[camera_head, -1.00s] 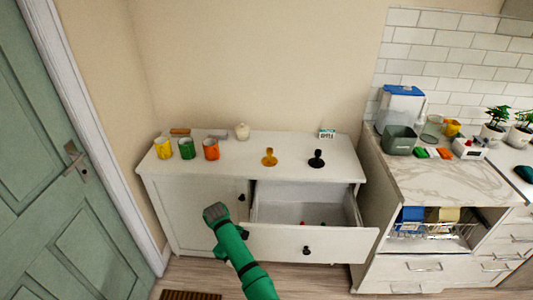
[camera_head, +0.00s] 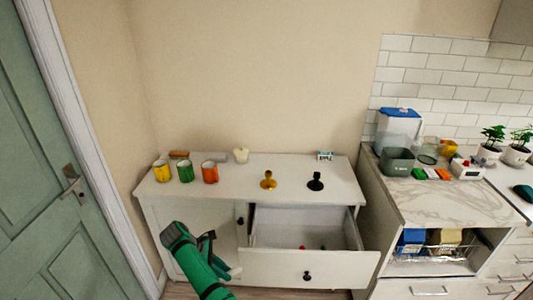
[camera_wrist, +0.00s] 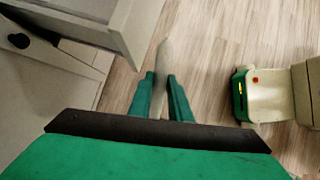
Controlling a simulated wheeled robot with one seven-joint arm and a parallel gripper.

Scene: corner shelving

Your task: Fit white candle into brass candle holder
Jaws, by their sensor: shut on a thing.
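The brass candle holder (camera_head: 269,181) stands upright and empty on the top of the white dresser, right of centre. The white candle (camera_wrist: 161,62) shows in the wrist view as a long pale stick between the green fingers of my gripper (camera_wrist: 161,92). In the head view my gripper (camera_head: 228,271) is low in front of the dresser, left of the open drawer and well below the holder. The candle is hard to make out there.
A black candle holder (camera_head: 315,182) stands right of the brass one. Yellow, green and orange mugs (camera_head: 210,173) and a white object (camera_head: 241,155) are to the left. The open drawer (camera_head: 312,268) juts out and holds small red and green things. The dresser top's front is clear.

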